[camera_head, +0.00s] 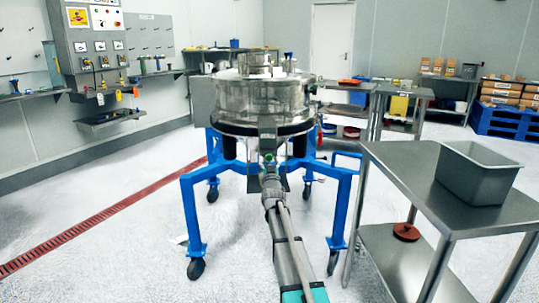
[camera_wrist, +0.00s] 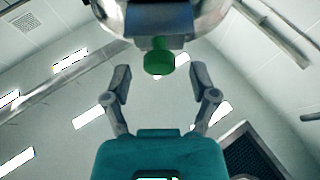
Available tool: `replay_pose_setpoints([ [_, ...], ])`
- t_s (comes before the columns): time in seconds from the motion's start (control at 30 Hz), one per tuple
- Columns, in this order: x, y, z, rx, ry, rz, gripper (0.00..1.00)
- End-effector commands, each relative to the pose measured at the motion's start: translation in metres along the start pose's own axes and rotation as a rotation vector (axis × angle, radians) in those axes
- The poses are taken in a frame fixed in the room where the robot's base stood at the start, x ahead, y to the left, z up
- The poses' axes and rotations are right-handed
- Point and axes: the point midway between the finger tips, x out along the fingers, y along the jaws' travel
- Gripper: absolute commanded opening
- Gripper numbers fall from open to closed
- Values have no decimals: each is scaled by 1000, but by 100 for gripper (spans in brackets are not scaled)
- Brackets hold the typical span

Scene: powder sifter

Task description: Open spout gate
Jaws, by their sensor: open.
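The powder sifter (camera_head: 260,95) is a round steel drum on a blue wheeled frame, straight ahead in the head view. Its spout (camera_head: 268,130) comes out at the front. A green knob (camera_wrist: 159,62) is under the spout's grey metal part (camera_wrist: 158,28) in the wrist view; it also shows small in the head view (camera_head: 269,157). My gripper (camera_wrist: 160,78) is open, with one finger on each side of the knob and a visible gap to both. The fingertips look about level with the knob in the picture. The gate itself cannot be made out.
A steel table (camera_head: 400,158) with a grey bin (camera_head: 477,170) on top stands close on the right, with a reddish-brown disc (camera_head: 406,231) on its lower shelf. The sifter's blue legs (camera_head: 345,205) flank my arm. A control panel (camera_head: 95,45) is on the left wall.

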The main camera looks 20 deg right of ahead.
Motion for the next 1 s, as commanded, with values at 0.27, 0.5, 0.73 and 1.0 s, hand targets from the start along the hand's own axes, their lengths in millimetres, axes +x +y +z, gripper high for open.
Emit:
replay_pose_setpoints([
  [0.27, 20, 0, 0, 0, 0, 0, 75],
  [0.5, 21, 0, 0, 0, 0, 0, 75],
  [0.73, 20, 0, 0, 0, 0, 0, 51],
  [1.0, 20, 0, 0, 0, 0, -1, 1],
])
